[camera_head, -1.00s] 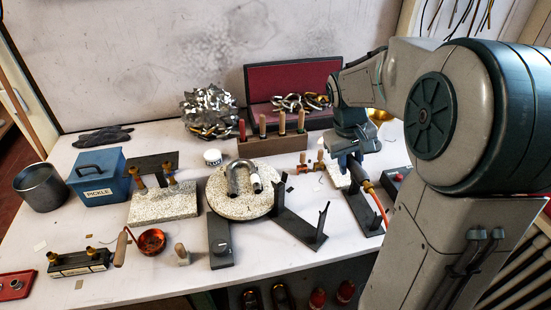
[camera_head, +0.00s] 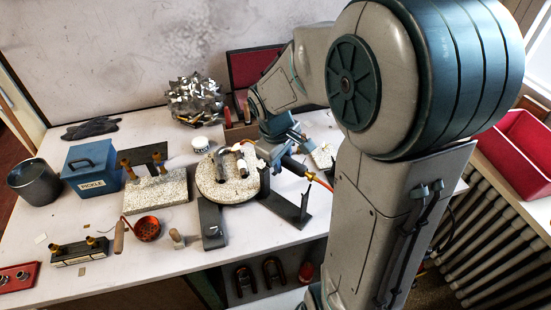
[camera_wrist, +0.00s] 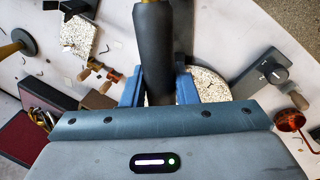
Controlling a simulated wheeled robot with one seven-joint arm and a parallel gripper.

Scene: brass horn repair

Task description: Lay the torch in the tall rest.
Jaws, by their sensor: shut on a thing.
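The torch (camera_head: 295,167) has a black handle, a brass end and an orange hose running off to the right. My gripper (camera_head: 285,149) is shut on its handle and holds it above the bench, right of the round pale slab. In the wrist view the black handle (camera_wrist: 155,60) lies between my blue fingers (camera_wrist: 158,92). A dark rest (camera_head: 286,206) with forked uprights stands on the bench just below the torch in the head view. The torch appears above this rest, not lying in it. My arm hides much of the bench to the right.
A dark plate with a knob (camera_head: 212,226), a copper pan (camera_head: 147,229) and a speckled block (camera_head: 155,193) stand to the left. A blue pickle box (camera_head: 92,168) is farther left.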

